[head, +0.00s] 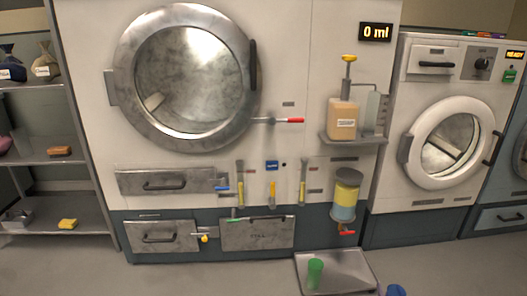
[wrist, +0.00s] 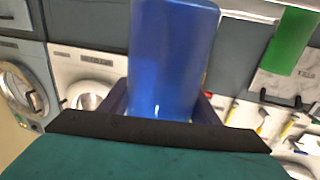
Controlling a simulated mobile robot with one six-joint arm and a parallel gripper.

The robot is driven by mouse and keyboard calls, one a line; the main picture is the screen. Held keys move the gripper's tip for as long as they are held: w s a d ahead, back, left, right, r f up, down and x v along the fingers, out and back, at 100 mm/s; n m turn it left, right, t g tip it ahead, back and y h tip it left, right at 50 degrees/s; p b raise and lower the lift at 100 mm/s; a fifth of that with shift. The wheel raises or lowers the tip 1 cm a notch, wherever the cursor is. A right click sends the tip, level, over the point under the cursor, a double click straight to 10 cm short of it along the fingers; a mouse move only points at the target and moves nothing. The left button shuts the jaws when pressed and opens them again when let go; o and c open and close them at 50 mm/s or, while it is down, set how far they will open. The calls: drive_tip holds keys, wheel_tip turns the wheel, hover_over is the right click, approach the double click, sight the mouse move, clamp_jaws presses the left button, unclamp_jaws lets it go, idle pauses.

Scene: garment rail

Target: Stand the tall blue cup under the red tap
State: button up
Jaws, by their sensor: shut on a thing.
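The tall blue cup (wrist: 172,55) is between the fingers of my gripper (wrist: 163,105) in the wrist view, and the gripper is shut on it. In the head view only part of a blue cup (head: 396,290) shows at the bottom edge, right of the metal tray; my gripper is not visible there. A red-handled tap (head: 346,232) sits below the yellow and blue dispenser (head: 346,195), above the back right of the tray (head: 350,265). The cup is apart from this tap, nearer to me and to the right.
A green cup (head: 315,272) stands in the tray's left part and also shows in the wrist view (wrist: 290,42). Blue, green and yellow taps are left along the machine front. A red-tipped lever (head: 290,120) juts out higher up. The tray's right half is clear.

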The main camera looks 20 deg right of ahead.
drive_tip(key=w+a+r+n+t+y, duration=0.1)
drive_tip(key=w+a+r+n+y, duration=0.15)
drive_tip(key=w+a+r, duration=0.4)
drive_tip(key=w+a+r+n+t+y, duration=0.1)
drive_tip(key=w+a+r+y, duration=0.2)
drive_tip(key=w+r, duration=0.65)
drive_tip(key=w+a+r+n+y, duration=0.45)
drive_tip(key=w+a+r, duration=0.7)
drive_tip(key=a, duration=0.45)
drive_tip(key=w+a+r+n+g+y, duration=0.15)
drive_tip(key=a+r+y, duration=0.35)
drive_tip(key=a, duration=0.6)
drive_tip(key=w+a+r+n+g+y, duration=0.1)
drive_tip(key=w+a+r+n+y, duration=0.15)
drive_tip(key=a+r, duration=0.7)
drive_tip(key=s+a+r+n+g+y, duration=0.1)
drive_tip(key=s+a+n+g+y, duration=0.15)
drive_tip(key=s+a, duration=0.35)
drive_tip(key=s+a+n+g+y, duration=0.2)
drive_tip(key=s+a+n+y, duration=0.15)
drive_tip(key=a, duration=0.55)
wheel_tip(320, 180, up, 20)
drive_tip(key=m+p, duration=0.1)
drive_tip(key=p, duration=2.7)
drive_tip(key=shift+w, duration=0.25)
